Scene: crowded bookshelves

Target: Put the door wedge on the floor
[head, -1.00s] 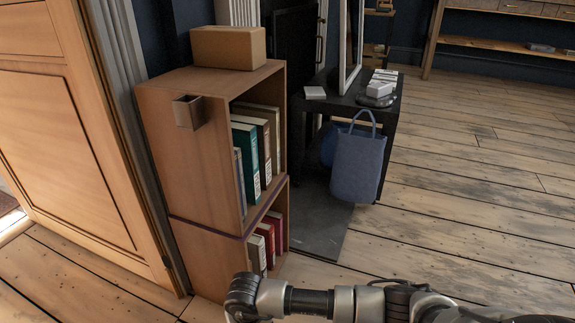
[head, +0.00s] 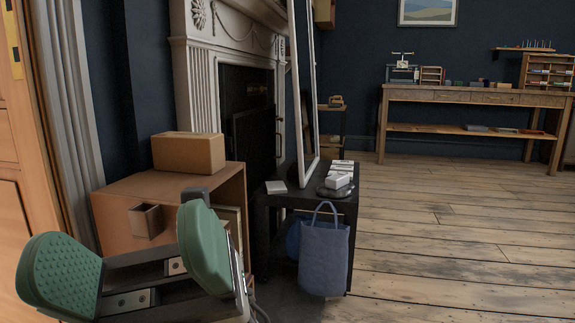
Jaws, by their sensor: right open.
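My right gripper (head: 130,262) is in the lower left of the head view, open, with its two green-padded fingers wide apart. No thing shows held between the pads. It is in front of the wooden bookcase (head: 110,205) and hides much of it. A small dark grey block-like shape (head: 195,195) shows just above the right-hand finger; I cannot tell whether it is a separate thing or part of my gripper. I cannot make out the door wedge for certain. The plank floor (head: 430,250) is visible at right. My left gripper is not in view.
A cardboard box (head: 188,153) sits on the bookcase, and a small open holder (head: 146,221) is on its side. A black table (head: 300,200) with a blue bag (head: 323,258) stands beside it. A door (head: 15,220) is at far left. Floor at right is clear.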

